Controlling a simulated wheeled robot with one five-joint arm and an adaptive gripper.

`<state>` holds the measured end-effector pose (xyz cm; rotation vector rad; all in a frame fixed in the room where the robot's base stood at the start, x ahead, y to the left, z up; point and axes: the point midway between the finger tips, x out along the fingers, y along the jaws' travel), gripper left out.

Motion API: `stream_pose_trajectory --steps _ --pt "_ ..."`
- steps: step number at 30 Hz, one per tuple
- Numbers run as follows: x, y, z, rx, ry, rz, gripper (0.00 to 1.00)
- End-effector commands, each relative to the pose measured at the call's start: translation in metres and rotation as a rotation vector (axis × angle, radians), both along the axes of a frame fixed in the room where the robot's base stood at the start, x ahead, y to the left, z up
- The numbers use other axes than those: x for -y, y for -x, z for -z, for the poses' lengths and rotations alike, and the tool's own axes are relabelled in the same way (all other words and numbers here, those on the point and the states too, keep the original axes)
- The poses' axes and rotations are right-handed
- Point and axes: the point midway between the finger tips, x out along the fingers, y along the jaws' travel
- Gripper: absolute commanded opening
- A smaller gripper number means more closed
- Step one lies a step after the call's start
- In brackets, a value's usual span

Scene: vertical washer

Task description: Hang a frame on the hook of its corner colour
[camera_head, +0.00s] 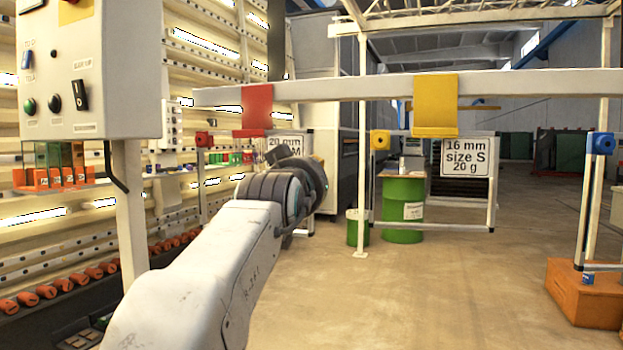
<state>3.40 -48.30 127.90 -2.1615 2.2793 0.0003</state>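A white beam (340,88) crosses the upper view. A red hook (256,108) and a yellow hook (435,105) are wrapped over it. A blue corner block (600,143) marks a third frame, cut off at right. My gripper (300,168) is dark and mostly hidden behind my wrist.
A control box (90,65) on a post stands at left, beside shelving. A green drum (403,208) and a smaller green bin (357,228) stand behind the beam. An orange block (585,296) is on the floor at right. The central floor is clear.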

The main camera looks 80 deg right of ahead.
Motion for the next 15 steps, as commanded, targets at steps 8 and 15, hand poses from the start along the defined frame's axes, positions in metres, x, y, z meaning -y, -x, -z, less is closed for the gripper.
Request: stream_pose_trajectory --steps 8,15 --pt "-0.0002 0.0000 -0.0006 0.000 0.001 0.000 0.20" --pt "-0.0001 0.0000 -0.0004 0.000 0.001 0.000 0.35"
